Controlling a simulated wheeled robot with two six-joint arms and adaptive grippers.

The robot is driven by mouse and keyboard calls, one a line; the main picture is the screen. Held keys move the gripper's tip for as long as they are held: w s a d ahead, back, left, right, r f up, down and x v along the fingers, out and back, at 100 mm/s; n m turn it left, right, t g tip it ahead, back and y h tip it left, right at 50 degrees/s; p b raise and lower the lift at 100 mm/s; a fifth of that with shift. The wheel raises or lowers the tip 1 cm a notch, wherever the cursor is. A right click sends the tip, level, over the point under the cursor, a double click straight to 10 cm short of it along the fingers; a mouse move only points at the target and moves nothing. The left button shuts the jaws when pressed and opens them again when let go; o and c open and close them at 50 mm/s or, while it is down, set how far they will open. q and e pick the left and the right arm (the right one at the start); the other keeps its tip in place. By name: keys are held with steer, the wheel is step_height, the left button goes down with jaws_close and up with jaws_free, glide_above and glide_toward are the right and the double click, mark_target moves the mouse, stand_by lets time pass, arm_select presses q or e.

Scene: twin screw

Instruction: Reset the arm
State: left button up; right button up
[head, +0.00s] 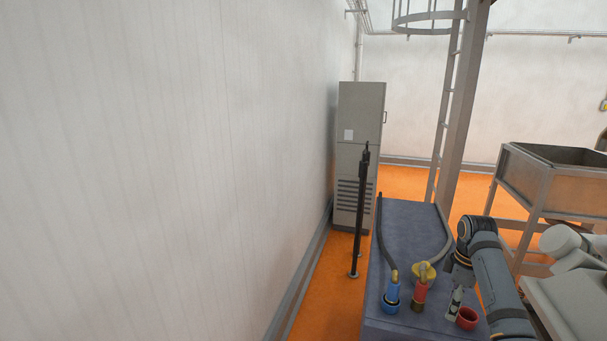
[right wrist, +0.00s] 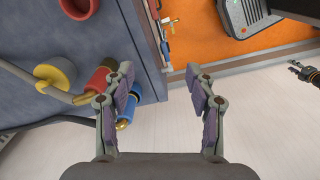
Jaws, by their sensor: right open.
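My right arm comes in from the right in the head view, reaching over the near end of a blue-grey bench (head: 405,222). Its gripper (head: 457,300) points down beside a red cup. In the right wrist view my right gripper (right wrist: 164,88) has its two fingers wide apart with nothing between them. A dark jointed part at the right edge of that view looks like my left gripper (right wrist: 300,70); it is too small to tell its jaws. The left arm does not show in the head view.
On the bench are a blue connector (head: 392,292), a red connector (head: 420,291), a yellow piece (head: 424,270), and the red cup (head: 467,318). A grey cabinet (head: 360,120), a black post (head: 361,215) and a hopper (head: 550,180) stand beyond. A white wall (head: 150,170) fills the left.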

arm_select(q)
steer(key=w, duration=0.5)
arm_select(e)
steer(key=s+a+f+m+t+h, duration=0.1)
steer(key=s+a+f+m, duration=0.1)
steer(key=s+a+f, duration=0.4)
steer(key=s+a+f+m, duration=0.2)
steer(key=s+f, duration=0.3)
steer(key=f, duration=0.3)
steer(key=s+a+m+t, duration=0.1)
steer(key=s+a+m, duration=0.2)
steer(key=s, duration=0.5)
steer(key=s+a+m+t, duration=0.1)
steer(key=s+a+m, duration=0.25)
steer(key=s, duration=0.45)
step_height(320, 180, down, 31)
steer(key=s+d+b, duration=0.2)
steer(key=b, duration=0.5)
arm_select(q)
step_height(320, 180, down, 13)
steer(key=s+b, duration=0.2)
steer(key=b, duration=0.4)
arm_select(e)
steer(key=s+d+f+g, duration=0.1)
steer(key=s+f+g, duration=0.1)
steer(key=s+f, duration=1.7)
step_height(320, 180, down, 5)
steer(key=shift+d+r, duration=0.1)
steer(key=shift+d, duration=0.25)
steer(key=shift+s, duration=0.1)
